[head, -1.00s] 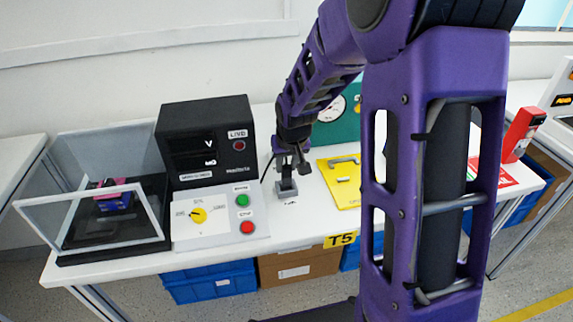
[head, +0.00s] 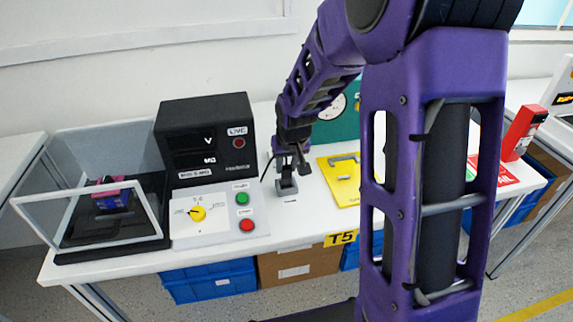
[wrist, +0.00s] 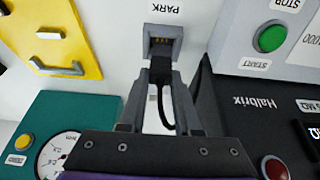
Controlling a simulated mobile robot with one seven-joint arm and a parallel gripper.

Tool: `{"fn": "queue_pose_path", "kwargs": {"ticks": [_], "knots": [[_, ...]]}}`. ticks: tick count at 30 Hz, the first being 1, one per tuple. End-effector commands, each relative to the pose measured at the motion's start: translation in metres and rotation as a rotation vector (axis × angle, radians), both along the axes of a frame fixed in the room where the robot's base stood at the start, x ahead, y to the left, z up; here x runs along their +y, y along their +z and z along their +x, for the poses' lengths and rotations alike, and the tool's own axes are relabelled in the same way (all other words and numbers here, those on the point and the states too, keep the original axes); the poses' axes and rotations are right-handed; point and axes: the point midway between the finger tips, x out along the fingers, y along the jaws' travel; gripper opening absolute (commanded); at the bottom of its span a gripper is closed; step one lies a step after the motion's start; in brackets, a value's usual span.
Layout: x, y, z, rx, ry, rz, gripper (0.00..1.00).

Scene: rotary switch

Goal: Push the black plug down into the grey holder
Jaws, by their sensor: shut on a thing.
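The grey holder (wrist: 163,32) stands on the white bench top, below the "PARK" label in the wrist view. Its open socket shows small gold contacts inside. It also shows in the head view (head: 287,188), under my gripper. My gripper (wrist: 158,88) is shut on the black plug (wrist: 160,66). The plug's front end is at the holder's near edge in the wrist view; I cannot tell how deep it sits. A black cable (wrist: 161,110) loops back from the plug between the fingers. In the head view my gripper (head: 290,162) is right above the holder, and the plug is hard to make out.
A clear-walled case (head: 95,200) stands further left. A yellow plate (head: 345,180) lies to the right. Bare bench is in front.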

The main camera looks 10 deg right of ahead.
Motion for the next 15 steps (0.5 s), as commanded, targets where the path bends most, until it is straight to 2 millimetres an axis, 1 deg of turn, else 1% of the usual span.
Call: {"fn": "queue_pose_path", "kwargs": {"ticks": [15], "knots": [[0.0,-0.014,0.0,0.0,0.0,0.0,0.0]]}}
